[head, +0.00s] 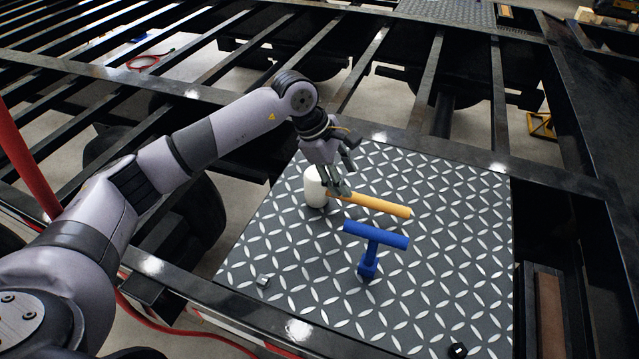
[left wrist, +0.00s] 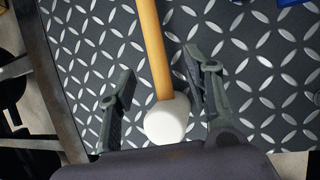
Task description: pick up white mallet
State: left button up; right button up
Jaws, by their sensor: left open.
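The white mallet (head: 315,188) lies on the diamond-patterned metal plate (head: 450,195). Its head is white and its wooden handle (head: 382,206) points right in the head view. My left gripper (head: 338,188) is over the mallet, close to where the handle meets the head, and hides part of it. In the left wrist view the white head (left wrist: 167,119) and the handle (left wrist: 153,45) lie between the two spread fingers (left wrist: 155,85). The left gripper is open, with a gap on either side of the handle. My right gripper is not in view.
A blue mallet-shaped tool (head: 375,237) stands on the plate in front of the white mallet's handle. A small metal nut (head: 263,281) and a dark nut (head: 457,350) lie near the plate's front edge. Open trailer beams (head: 430,85) surround the plate.

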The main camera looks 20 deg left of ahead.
aim_at(355, 195)
pick_arm(q)
jog(key=p+x, duration=0.1)
jog(key=x, duration=0.3)
jog(key=shift+d+f, duration=0.2)
jog(key=shift+f, duration=0.05)
jog(key=p+x, duration=0.1)
jog(key=x, duration=0.2)
jog(key=p+x, duration=0.1)
jog(key=shift+w+a+f+p, duration=0.2)
jog(key=shift+w+f+p, duration=0.15)
jog(key=shift+w, duration=0.1)
jog(key=shift+d+f, duration=0.1)
jog(key=shift+f, duration=0.2)
jog(key=shift+c, duration=0.2)
grip_shut()
jog(key=shift+w, duration=0.1)
jog(key=shift+r, duration=0.1)
